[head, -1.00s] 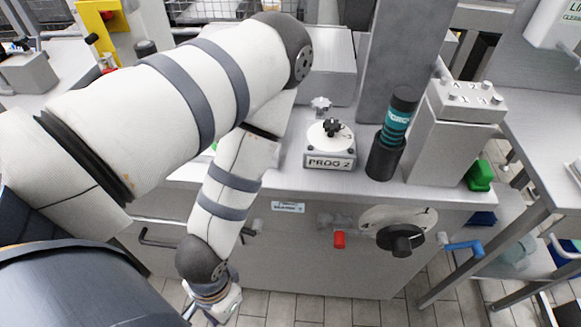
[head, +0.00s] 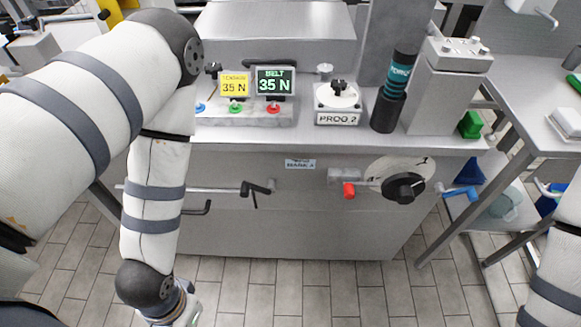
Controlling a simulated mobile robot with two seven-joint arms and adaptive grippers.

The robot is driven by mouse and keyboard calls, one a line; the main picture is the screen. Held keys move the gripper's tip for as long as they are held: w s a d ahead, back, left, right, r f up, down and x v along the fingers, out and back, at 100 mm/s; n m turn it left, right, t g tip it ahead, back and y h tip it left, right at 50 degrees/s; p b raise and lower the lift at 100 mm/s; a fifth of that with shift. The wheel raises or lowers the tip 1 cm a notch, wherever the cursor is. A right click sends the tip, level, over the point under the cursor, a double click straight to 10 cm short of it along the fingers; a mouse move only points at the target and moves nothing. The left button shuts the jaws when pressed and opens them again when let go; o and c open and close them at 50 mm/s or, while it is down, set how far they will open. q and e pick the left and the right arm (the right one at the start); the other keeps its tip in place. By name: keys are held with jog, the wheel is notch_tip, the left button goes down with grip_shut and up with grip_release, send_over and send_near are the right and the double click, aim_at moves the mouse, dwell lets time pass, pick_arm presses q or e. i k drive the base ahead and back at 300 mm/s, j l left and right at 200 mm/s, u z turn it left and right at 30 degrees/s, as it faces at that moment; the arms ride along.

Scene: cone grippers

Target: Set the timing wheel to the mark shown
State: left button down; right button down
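The timing wheel is probably the pale disc (head: 421,166) with a black knob (head: 404,187) on the machine's front face, right of centre. Dark marks show near its upper right rim, too small to read. My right gripper is out of view.
A dial (head: 337,97) marked "PROG 2" stands on the worktop. Yellow (head: 235,85) and green (head: 274,81) displays both read 35 N. Tiled floor before the machine is clear.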

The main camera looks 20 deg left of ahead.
aim_at(403, 188)
jog(key=l+u, duration=0.2)
jog(key=l, duration=0.2)
jog(key=l+u, duration=0.25)
jog(key=l, duration=0.2)
jog(key=k+l+u, duration=0.2)
jog(key=l, duration=0.2)
jog(key=l+u, duration=0.25)
jog(key=l, duration=0.15)
jog(key=k+l+u, duration=0.2)
jog(key=l, duration=0.15)
